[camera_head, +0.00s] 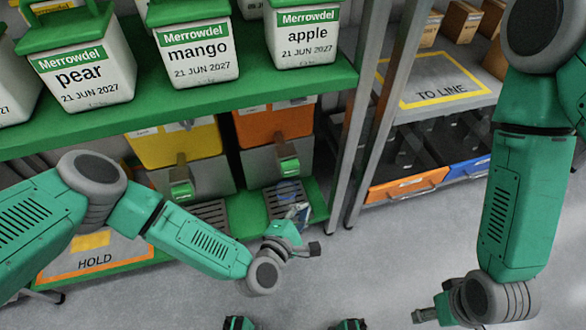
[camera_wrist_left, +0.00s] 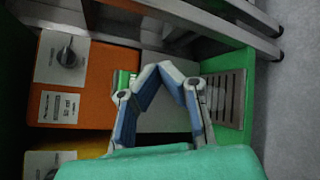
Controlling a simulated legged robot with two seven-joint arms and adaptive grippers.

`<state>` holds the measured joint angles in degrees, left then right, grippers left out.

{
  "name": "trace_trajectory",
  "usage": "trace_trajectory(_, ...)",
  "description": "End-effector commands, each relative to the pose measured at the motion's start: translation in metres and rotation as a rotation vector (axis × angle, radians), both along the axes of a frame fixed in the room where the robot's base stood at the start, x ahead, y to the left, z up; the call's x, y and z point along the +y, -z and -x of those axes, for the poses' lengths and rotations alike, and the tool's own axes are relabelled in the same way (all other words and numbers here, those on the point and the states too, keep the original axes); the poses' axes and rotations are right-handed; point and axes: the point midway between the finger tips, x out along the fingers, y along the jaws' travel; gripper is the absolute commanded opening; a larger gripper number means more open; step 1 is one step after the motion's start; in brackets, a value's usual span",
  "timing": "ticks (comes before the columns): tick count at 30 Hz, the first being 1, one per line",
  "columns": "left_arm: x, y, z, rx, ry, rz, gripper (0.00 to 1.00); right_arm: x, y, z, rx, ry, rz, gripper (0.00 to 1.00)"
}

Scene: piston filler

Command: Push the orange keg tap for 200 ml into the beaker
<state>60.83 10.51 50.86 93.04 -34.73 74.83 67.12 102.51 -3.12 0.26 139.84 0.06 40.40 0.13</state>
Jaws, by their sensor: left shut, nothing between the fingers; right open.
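The orange keg (camera_head: 273,123) sits on the lower green shelf; its grey front carries a tap with a green handle (camera_head: 289,166). In the left wrist view the orange keg (camera_wrist_left: 95,85) is at left, with the green tap handle (camera_wrist_left: 122,82) beside my left finger. My left gripper (camera_head: 300,208) is shut and empty, in front of the keg below the handle; its fingertips (camera_wrist_left: 166,72) meet in the wrist view. A faint bluish clear shape (camera_head: 288,188) stands above the drip tray; I cannot tell whether it is the beaker. My right gripper (camera_head: 424,315) is open, low at right, mostly hidden.
A yellow keg (camera_head: 176,145) stands left of the orange one. Slotted drip trays lie before them, one showing in the wrist view (camera_wrist_left: 224,98). Labelled fruit containers (camera_head: 197,45) line the shelf above. A metal post (camera_head: 349,200) stands right.

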Motion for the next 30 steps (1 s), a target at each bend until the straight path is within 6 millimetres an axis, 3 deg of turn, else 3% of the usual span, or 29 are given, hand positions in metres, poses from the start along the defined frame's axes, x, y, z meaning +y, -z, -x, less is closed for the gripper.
trace_trajectory(11, -0.003, 0.0, -0.005, -0.002, 0.002, -0.011, 0.0, 0.0, 0.001, 0.0, 0.0, 0.0, 0.0, 0.57)
trace_trajectory(30, 0.021, 0.002, -0.077, -0.001, 0.004, -0.011, 0.0, 0.0, 0.022, 0.0, 0.0, 0.0, 0.0, 0.57)
